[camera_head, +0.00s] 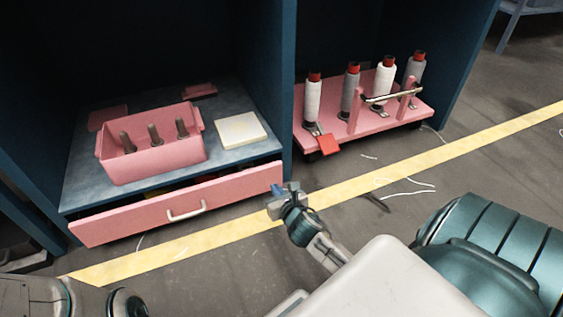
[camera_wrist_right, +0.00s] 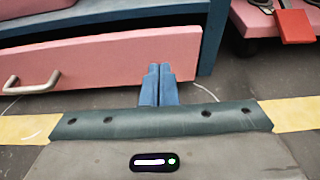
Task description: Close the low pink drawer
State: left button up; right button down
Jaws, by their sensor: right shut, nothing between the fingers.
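The low pink drawer (camera_head: 235,189) sits under the blue shelf of a cabinet and stands partly open, with a dark gap behind its front panel. It has a pale bar handle (camera_head: 186,211) at its middle. My right gripper (camera_head: 277,189) is shut and empty, at the right end of the drawer front. In the right wrist view, the blue fingertips (camera_wrist_right: 160,69) are together before the right part of the drawer front (camera_wrist_right: 110,62); I cannot tell whether they touch it. The handle shows at the far left there. My left gripper is not in view.
A pink bin (camera_head: 155,158) with dark spindles and a cream block (camera_head: 240,131) stand on the shelf (camera_head: 90,182). A pink cart (camera_head: 385,124) with thread cones stands to the right. A yellow line (camera_head: 350,186) and loose threads lie on the floor.

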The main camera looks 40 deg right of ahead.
jog(key=b, duration=0.5)
send_near(263, 167)
jog(key=w+f, duration=0.1)
jog(key=w, duration=0.1)
jog(key=w+d+f, duration=0.1)
jog(key=shift+w+f, duration=0.4)
jog(key=shift+w+d+r, duration=0.15)
jog(key=shift+w, duration=0.4)
jog(key=shift+w+r+p, duration=0.1)
jog(key=shift+r+p, duration=0.05)
jog(key=shift+p, duration=0.15)
jog(key=w+p, duration=0.1)
jog(key=p, duration=0.3)
jog(key=w+p, duration=0.1)
jog(key=p, duration=0.3)
jog(key=shift+d+r, duration=0.25)
jog(key=shift+d, duration=0.15)
jog(key=shift+w+f+p, duration=0.15)
jog(key=shift+f+p, duration=0.15)
jog(key=shift+p, duration=0.3)
jog(key=shift+a+f, duration=0.1)
